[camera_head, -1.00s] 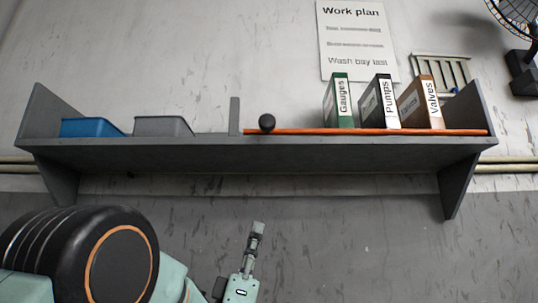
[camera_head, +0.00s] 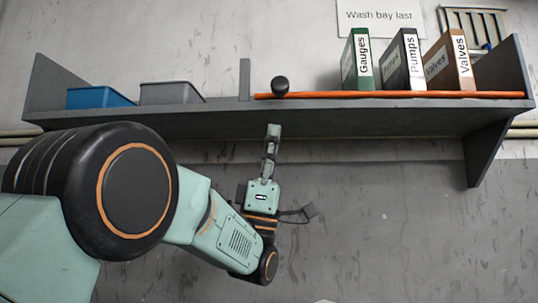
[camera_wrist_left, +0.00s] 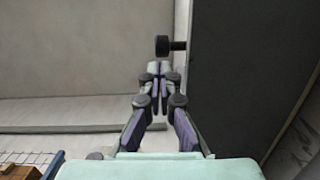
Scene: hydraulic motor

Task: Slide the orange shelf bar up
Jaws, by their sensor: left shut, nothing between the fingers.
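The orange shelf bar (camera_head: 400,94) lies low along the front of the grey shelf, in front of the binders. A black round knob (camera_head: 280,85) sits at its left end; it also shows in the left wrist view (camera_wrist_left: 163,46), just past the fingertips. My left gripper (camera_head: 273,131) points up and is shut and empty, below the shelf's front edge and a little left of the knob. In the wrist view the left gripper's fingertips (camera_wrist_left: 158,68) are together, close under the knob; I cannot tell if they touch it. My right gripper is not in view.
A blue bin (camera_head: 98,97) and a grey bin (camera_head: 168,93) stand at left, past an upright divider (camera_head: 244,80). Green (camera_head: 357,62), black (camera_head: 402,65) and brown (camera_head: 448,62) binders stand behind the bar.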

